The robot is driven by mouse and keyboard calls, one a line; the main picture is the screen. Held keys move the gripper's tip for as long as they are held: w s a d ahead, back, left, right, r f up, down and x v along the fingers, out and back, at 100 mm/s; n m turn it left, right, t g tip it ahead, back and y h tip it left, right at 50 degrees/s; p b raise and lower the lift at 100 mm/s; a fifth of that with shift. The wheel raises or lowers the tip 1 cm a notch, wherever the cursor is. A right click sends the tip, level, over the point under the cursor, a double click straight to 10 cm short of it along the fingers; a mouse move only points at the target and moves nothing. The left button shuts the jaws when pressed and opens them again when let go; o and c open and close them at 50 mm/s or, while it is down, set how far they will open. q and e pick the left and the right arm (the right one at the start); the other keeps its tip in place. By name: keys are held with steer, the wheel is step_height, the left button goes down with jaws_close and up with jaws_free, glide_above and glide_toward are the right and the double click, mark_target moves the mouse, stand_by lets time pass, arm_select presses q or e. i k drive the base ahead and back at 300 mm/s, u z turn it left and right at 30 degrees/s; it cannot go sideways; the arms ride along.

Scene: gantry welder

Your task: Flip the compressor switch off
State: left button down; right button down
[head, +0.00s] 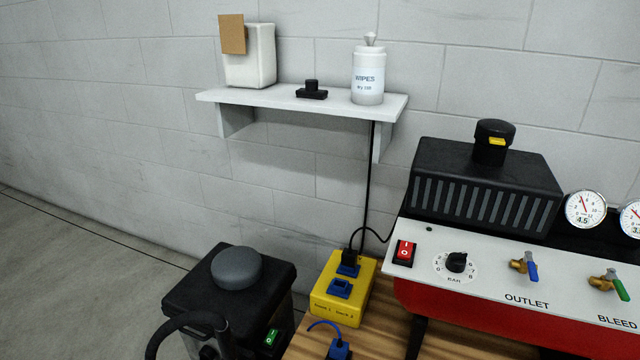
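The compressor (475,285) stands at the right, with a light sloping front panel, a red lower body and a black slotted housing behind. Its red rocker switch (404,252), marked in white and framed in black, sits at the panel's left end. Which side of the rocker is pressed in is too small to tell. To the right of it are a black bar knob (456,262), a blue-handled outlet valve (524,266) and a green-handled bleed valve (609,284). Neither of my grippers shows in the head view, and nothing covers the switch.
A yellow power box (322,301) with blue sockets and a black plug stands left of the compressor on the wooden top. A black machine (190,291) with a hose and green switch is lower left. A wall shelf (260,97) holds a wipes bottle (367,75).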

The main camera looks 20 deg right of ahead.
mark_target(405, 248)
steer(key=k, duration=0.6)
steer(key=z, duration=1.25)
steer(key=i, duration=0.5)
